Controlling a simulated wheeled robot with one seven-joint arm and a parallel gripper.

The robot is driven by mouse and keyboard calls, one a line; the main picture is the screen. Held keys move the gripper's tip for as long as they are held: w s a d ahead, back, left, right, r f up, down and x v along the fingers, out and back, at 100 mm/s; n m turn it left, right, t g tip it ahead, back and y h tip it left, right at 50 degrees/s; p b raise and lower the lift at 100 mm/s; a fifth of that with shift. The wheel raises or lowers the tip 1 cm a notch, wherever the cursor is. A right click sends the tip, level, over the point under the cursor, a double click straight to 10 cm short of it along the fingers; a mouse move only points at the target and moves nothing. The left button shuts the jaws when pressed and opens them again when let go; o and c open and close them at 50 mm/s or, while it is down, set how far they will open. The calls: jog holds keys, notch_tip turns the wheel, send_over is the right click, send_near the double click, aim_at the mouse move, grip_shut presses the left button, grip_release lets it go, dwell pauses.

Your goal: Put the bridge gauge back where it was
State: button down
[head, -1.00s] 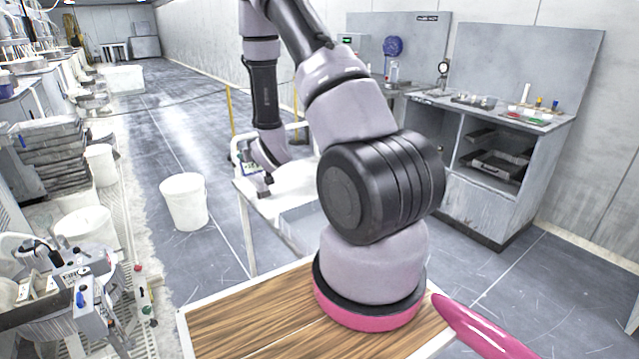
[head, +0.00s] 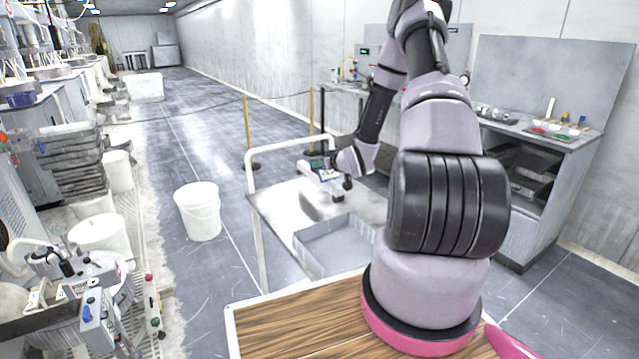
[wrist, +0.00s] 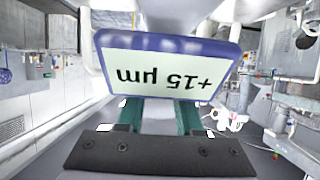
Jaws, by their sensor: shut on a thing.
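The bridge gauge (head: 317,168) is a pale body with a small display, held out at the end of my arm over the metal cart top (head: 275,205). In the wrist view its blue-framed display (wrist: 165,75) reads "+15 µm", upside down. My gripper (wrist: 160,117) is shut on the gauge, its green fingers partly hidden behind the display. In the head view my gripper (head: 330,175) is small, and I cannot tell how far the gauge is above the cart. The gauge's underside is hidden in the wrist view.
A shallow grey tray (head: 335,245) sits at the near end of the cart. A white rail (head: 290,145) rises at the cart's far side, close to the gauge. A white bucket (head: 198,212) stands on the floor to the left. A bench (head: 535,128) with small items stands right.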

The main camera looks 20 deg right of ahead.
jog(key=shift+a+f, duration=0.1)
jog(key=shift+f, duration=2.5)
jog(key=shift+f, duration=0.1)
jog(key=c, duration=0.6)
grip_release()
jog(key=shift+o, duration=0.2)
